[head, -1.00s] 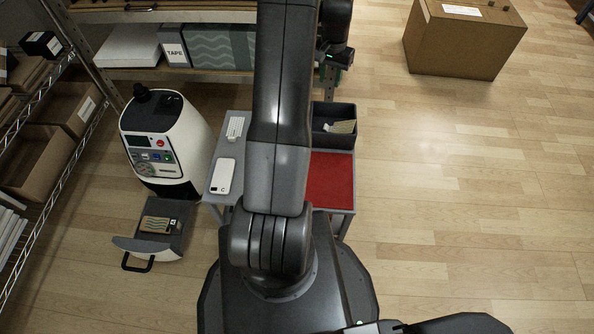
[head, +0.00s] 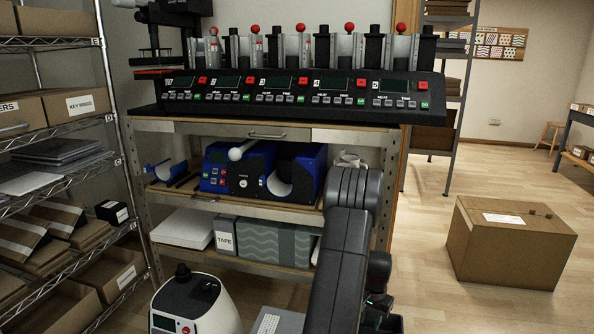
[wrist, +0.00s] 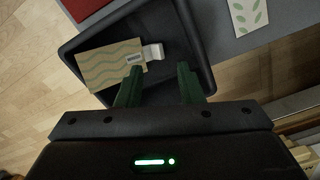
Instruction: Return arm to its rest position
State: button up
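My gripper (wrist: 158,86) shows in the wrist view with its two green fingers apart and nothing between the tips. It is above a dark grey bin (wrist: 72,62). In the bin lie a tan packet with green waves (wrist: 112,64) and a small white object (wrist: 153,51), both beyond the fingertips. In the head view my arm rises at lower right, in front of the bench. The fingertips cannot be made out there.
A bench (head: 225,129) carries a row of press control units (head: 290,95) with red knobs. A blue mug press (head: 265,170) stands on its shelf. A wire shelf (head: 75,125) is at left. A cardboard box (head: 510,243) stands on open floor at right.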

jog(key=shift+r+p, duration=1.6)
jog(key=shift+r, duration=0.65)
jog(key=shift+f, duration=0.1)
